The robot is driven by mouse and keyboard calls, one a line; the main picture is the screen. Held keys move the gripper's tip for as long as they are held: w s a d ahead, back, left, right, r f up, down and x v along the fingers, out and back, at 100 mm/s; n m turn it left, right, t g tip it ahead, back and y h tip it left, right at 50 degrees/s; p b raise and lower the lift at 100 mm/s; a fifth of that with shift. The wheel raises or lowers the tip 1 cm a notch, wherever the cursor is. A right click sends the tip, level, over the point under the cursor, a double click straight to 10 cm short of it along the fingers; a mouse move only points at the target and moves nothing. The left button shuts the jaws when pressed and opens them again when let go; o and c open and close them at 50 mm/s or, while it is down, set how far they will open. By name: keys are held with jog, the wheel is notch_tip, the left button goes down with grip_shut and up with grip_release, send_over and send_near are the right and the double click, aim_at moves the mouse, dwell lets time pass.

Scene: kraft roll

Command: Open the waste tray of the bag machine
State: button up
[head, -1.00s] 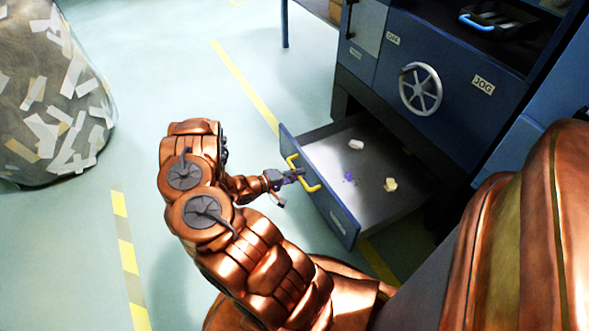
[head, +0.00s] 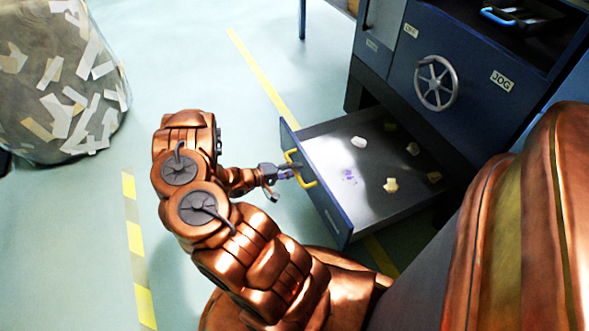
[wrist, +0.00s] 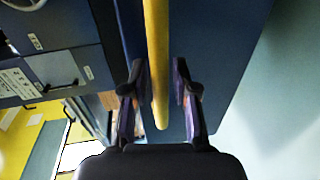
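The waste tray (head: 340,214) is a blue-fronted drawer with a grey inside, pulled well out of the bag machine (head: 400,100). Several pale scraps and a purple mark lie on its floor. Its yellow bar handle (head: 308,183) is on the front panel. My gripper (head: 291,171) is at this handle. In the wrist view, the handle (wrist: 156,45) runs between the two dark fingers (wrist: 160,82), which are closed in close around it. Small gaps seem to show there, but the tray moves with my gripper.
A large sack with paper scraps (head: 70,80) stands at the left. Yellow floor stripes (head: 137,250) cross the clear floor between.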

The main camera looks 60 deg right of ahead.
jog(key=shift+o, duration=0.6)
jog(key=shift+s, duration=0.1)
jog(key=shift+a, duration=0.1)
jog(key=v, duration=1.2)
